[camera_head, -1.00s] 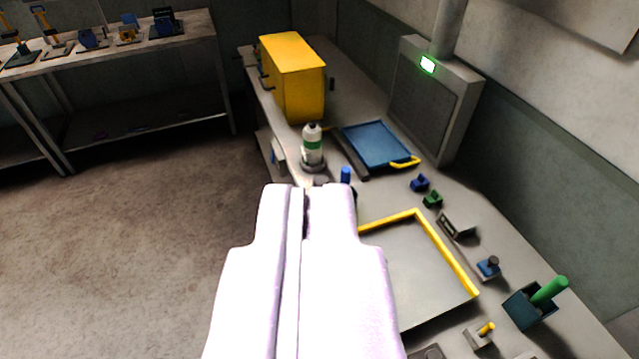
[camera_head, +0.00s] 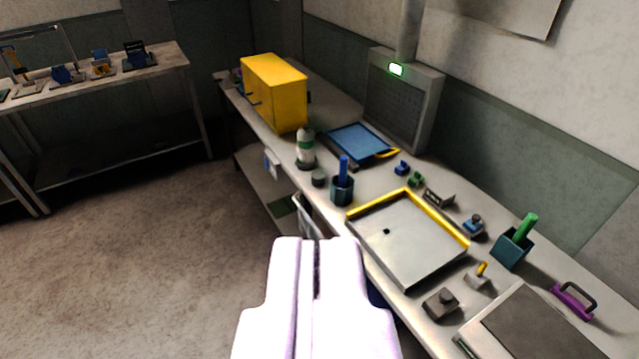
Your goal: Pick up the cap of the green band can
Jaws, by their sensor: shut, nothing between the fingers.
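The white can with a green band (camera_head: 306,150) stands upright near the left edge of the workbench, in front of the yellow cabinet. Its cap (camera_head: 306,132) shows as a greyish top on the can, too small to make out in detail. My gripper (camera_head: 316,240) is shut and empty, its two pale fingers side by side. It is in the lower middle of the view, nearer to me than the can and apart from it. A small dark round piece (camera_head: 319,178) sits on the bench just in front of the can.
A dark cup with a blue stick (camera_head: 342,187) stands right of the can. Behind are the yellow cabinet (camera_head: 274,92) and a blue tray (camera_head: 357,142). A yellow-edged tray (camera_head: 408,244) lies nearer. Open floor (camera_head: 130,250) is at left.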

